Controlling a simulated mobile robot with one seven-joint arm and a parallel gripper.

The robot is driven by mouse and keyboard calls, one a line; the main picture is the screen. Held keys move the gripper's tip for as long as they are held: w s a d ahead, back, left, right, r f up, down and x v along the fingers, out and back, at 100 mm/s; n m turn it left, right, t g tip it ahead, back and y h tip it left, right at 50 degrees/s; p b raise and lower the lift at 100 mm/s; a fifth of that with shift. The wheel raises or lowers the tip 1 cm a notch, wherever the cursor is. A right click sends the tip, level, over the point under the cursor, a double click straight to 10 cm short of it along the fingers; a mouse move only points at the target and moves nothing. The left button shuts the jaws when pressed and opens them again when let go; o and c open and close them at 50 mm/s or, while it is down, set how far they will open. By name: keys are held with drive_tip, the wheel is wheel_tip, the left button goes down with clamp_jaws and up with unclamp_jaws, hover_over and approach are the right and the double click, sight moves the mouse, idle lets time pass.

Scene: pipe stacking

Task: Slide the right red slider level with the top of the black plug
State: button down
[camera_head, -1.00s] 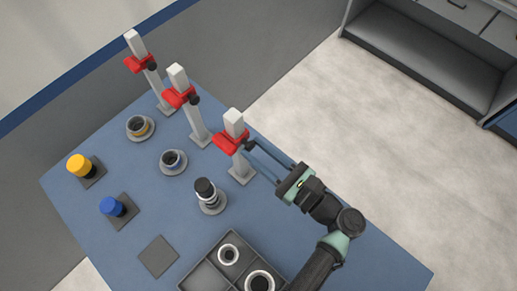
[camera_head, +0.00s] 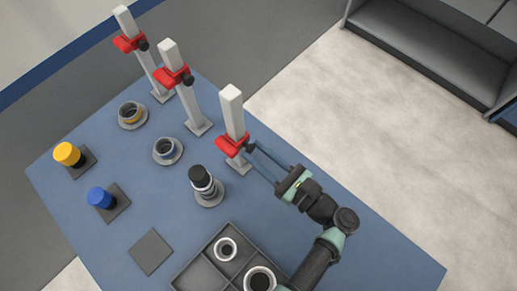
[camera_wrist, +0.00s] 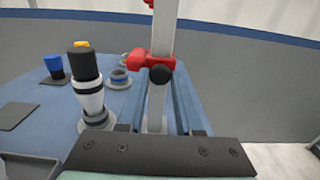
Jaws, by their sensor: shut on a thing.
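The right red slider (camera_head: 231,146) is on the nearest grey post (camera_head: 233,113), on its lower half. In the wrist view the slider (camera_wrist: 140,62) has a black knob (camera_wrist: 160,75) facing me. My gripper (camera_head: 250,149) is shut on the right red slider, with its fingers running either side of the knob; the exact contact is partly hidden. The black plug (camera_head: 199,174) sits on top of a white-and-grey pipe stack to the left. In the wrist view the plug (camera_wrist: 84,63) stands upright left of my fingers, its top at a similar picture height to the slider.
Two other posts with red sliders (camera_head: 172,77) (camera_head: 130,42) stand behind. Low ringed holders (camera_head: 168,151), a blue plug (camera_head: 100,198), a yellow plug (camera_head: 67,153) and an empty square pad (camera_head: 151,252) lie left. A grey tray (camera_head: 190,279) with rings is in front.

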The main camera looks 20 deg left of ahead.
drive_tip(key=shift+f, duration=0.25)
drive_tip(key=c, duration=0.6)
unclamp_jaws()
drive_tip(key=shift+r, duration=0.1)
drive_tip(key=b+v, duration=0.2)
drive_tip(key=v, duration=1.1)
